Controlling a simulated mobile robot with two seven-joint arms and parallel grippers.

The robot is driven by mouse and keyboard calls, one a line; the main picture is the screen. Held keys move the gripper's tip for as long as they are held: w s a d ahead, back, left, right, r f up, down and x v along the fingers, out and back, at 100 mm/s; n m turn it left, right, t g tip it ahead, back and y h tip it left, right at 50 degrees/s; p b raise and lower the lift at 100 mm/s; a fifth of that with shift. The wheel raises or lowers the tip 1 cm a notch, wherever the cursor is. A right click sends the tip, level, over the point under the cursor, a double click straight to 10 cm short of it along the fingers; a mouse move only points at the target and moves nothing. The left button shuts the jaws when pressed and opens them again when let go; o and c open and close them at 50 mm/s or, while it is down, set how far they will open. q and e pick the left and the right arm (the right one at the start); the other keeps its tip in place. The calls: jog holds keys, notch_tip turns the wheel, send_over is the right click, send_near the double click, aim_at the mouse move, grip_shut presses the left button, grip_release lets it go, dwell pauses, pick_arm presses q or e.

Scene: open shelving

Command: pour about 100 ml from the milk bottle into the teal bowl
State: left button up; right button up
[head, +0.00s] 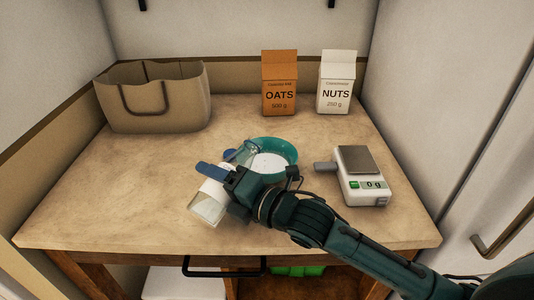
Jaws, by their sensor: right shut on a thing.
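The teal bowl (291,151) stands on the worktop, a little right of the middle, with white milk showing inside. My right gripper (226,168) is shut on the milk bottle (207,208), at the bowl's left front side. The bottle is strongly tilted. Its clear neck end points up and right to the bowl's left rim, and its base is toward the lower left. The gripper hides the middle of the bottle and part of the bowl's front. I cannot tell whether milk is flowing. My left gripper is not in view.
A kitchen scale (361,176) reading 0 g stands right of the bowl. A beige bag (155,97) stands at the back left. An oats carton (279,85) and a nuts carton (336,83) stand at the back. The left front of the worktop (110,195) is clear.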

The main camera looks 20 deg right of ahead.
aim_at(224, 162)
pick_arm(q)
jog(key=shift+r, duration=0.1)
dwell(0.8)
